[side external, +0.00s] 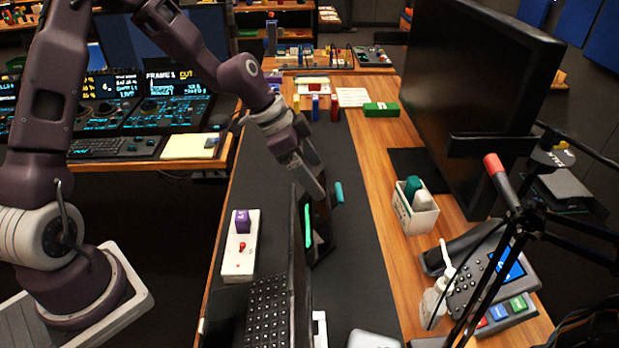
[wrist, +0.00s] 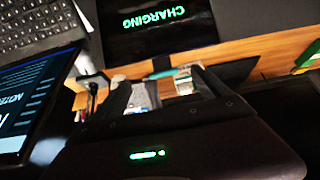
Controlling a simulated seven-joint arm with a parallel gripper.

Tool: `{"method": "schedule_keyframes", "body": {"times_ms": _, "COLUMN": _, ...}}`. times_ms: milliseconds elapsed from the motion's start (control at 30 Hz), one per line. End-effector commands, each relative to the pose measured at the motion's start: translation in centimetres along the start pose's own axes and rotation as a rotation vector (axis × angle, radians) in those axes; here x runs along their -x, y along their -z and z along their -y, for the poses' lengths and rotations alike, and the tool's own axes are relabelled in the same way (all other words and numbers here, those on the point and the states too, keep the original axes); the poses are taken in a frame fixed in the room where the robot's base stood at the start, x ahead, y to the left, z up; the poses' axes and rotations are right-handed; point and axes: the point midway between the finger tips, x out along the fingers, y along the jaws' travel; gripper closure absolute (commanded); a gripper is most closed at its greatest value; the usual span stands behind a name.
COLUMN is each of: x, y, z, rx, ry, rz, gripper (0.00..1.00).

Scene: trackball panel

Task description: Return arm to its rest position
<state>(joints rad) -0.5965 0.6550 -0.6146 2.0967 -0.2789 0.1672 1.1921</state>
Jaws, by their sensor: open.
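My gripper (side external: 320,188) hangs tilted over the dark desk mat (side external: 355,260), behind the laptop (side external: 298,270) in the side view. In the wrist view my gripper (wrist: 163,88) has its dark fingers spread, with nothing seen held between them. A dark device (side external: 320,240) with a green lit strip stands close below the fingers. A screen reading CHARGING (wrist: 155,22) shows in the wrist view. A teal bar (side external: 339,192) is just right of the fingertips in the side view; whether they touch it I cannot tell. My arm reaches over from the left.
A white panel (side external: 232,262) with a purple block and a red knob lies left of the laptop. A large monitor (side external: 470,90), white holder (side external: 415,222), bottle (side external: 433,300), phone (side external: 490,270) and black stand crowd the right. Small coloured blocks stand at the back.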

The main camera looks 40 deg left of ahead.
Motion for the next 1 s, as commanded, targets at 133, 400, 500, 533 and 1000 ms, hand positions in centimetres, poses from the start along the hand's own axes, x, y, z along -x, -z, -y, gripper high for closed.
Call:
{"method": "schedule_keyframes", "body": {"times_ms": 133, "x": 5.6, "y": -0.2, "z": -3.4, "rx": 0.021, "ry": 0.083, "rz": 0.105, "gripper": 0.14}}
{"method": "schedule_keyframes", "body": {"times_ms": 400, "x": 18.3, "y": -4.4, "z": -11.9, "rx": 0.320, "ry": 0.312, "rz": 0.158, "gripper": 0.14}}
{"method": "schedule_keyframes", "body": {"times_ms": 500, "x": 21.9, "y": -7.2, "z": -15.1, "rx": 0.476, "ry": 0.364, "rz": 0.105, "gripper": 0.14}}
{"method": "schedule_keyframes", "body": {"times_ms": 533, "x": 22.6, "y": -8.0, "z": -15.9, "rx": 0.518, "ry": 0.372, "rz": 0.088, "gripper": 0.14}}
{"method": "schedule_keyframes", "body": {"times_ms": 1000, "x": 24.7, "y": -11.2, "z": -18.6, "rx": 0.684, "ry": 0.376, "rz": 0.022, "gripper": 0.14}}
